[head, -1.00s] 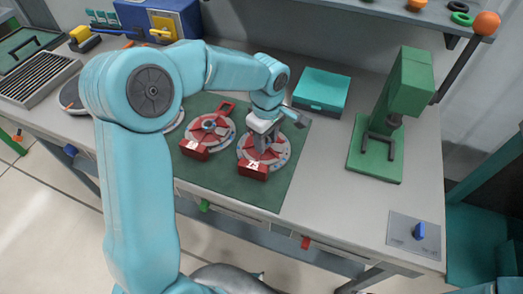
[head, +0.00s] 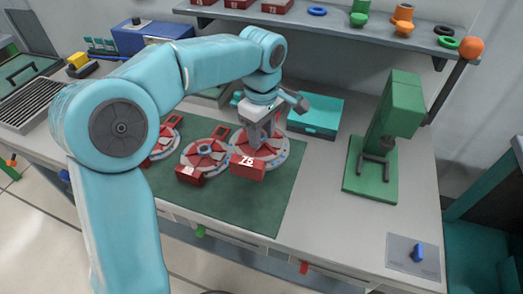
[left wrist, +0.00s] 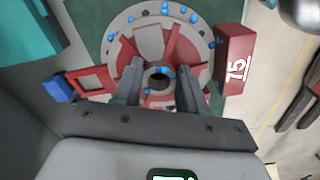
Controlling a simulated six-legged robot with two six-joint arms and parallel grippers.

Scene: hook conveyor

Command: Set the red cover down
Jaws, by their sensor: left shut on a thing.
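The red cover (head: 247,168), a spoked red piece with a block marked 75, is at the right of the green mat (head: 235,203). It also shows in the left wrist view (left wrist: 234,58). My left gripper (head: 263,140) points down at its middle, and its fingers (left wrist: 159,82) are shut on it around the hub. A grey ring with blue studs (left wrist: 140,20) shows under and beyond the cover. I cannot tell whether the cover touches the ring or is slightly above it. My right gripper is not in view.
Another red-and-grey disc (head: 206,154) stands close on the left, with a third (head: 165,135) beyond it. A teal box (head: 316,115) is behind on the right and a green press (head: 385,135) further right. The mat's front is clear.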

